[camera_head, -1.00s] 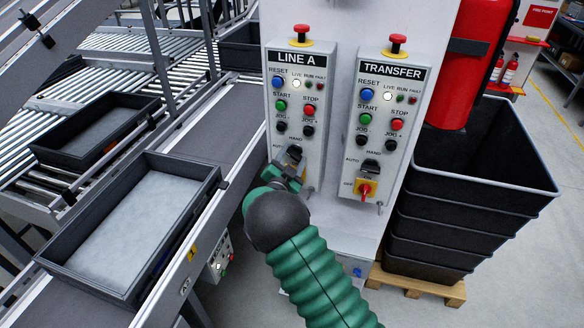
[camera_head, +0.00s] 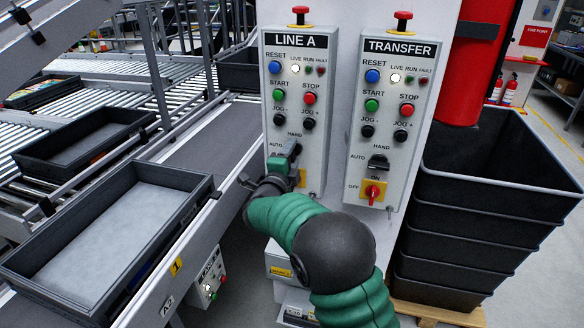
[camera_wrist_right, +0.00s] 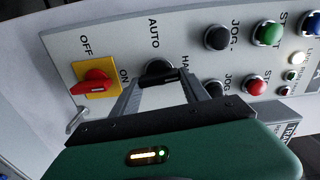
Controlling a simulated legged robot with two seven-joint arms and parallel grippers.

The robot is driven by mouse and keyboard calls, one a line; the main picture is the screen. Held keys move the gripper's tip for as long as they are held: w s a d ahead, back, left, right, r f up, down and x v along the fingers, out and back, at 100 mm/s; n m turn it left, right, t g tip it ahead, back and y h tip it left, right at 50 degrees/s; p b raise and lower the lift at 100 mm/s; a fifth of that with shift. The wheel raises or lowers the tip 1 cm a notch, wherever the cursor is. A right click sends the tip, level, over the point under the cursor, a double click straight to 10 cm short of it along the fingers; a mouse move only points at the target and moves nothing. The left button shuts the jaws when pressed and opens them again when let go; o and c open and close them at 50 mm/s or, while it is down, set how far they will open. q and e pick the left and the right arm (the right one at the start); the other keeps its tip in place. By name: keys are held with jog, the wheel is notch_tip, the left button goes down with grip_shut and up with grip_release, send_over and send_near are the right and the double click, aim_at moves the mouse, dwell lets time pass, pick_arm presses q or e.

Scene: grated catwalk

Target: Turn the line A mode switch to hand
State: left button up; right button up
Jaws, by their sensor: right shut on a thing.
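The LINE A panel (camera_head: 296,100) stands upright left of the TRANSFER panel. Its mode switch (camera_wrist_right: 158,68), a black knob by the AUTO and HAND labels, sits between the two fingers of my right gripper (camera_wrist_right: 162,80). In the head view my right gripper (camera_head: 288,158) is at the lower part of the LINE A panel, shut on the knob and hiding most of it. Which label the knob points to I cannot tell. The red rotary handle (camera_wrist_right: 92,86) on its yellow plate is beside the fingers in the wrist view. My left gripper is not in view.
The TRANSFER panel (camera_head: 390,120), with its own knob (camera_head: 378,163) and red handle, is close on the right. Black stacked bins (camera_head: 480,215) stand further right. A conveyor with a dark tray (camera_head: 105,225) runs along the left.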

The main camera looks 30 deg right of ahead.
jog(key=shift+a+f+m+b, duration=0.1)
jog(key=shift+f+m+b, duration=0.1)
jog(key=shift+m+b, duration=0.45)
jog(key=o, duration=1)
jog(key=shift+w, duration=0.1)
jog(key=o, duration=0.4)
jog(key=shift+w, duration=0.1)
jog(key=shift+r, duration=0.1)
jog(key=v, duration=1.6)
jog(key=shift+s+a, duration=0.25)
jog(key=shift+s, duration=0.1)
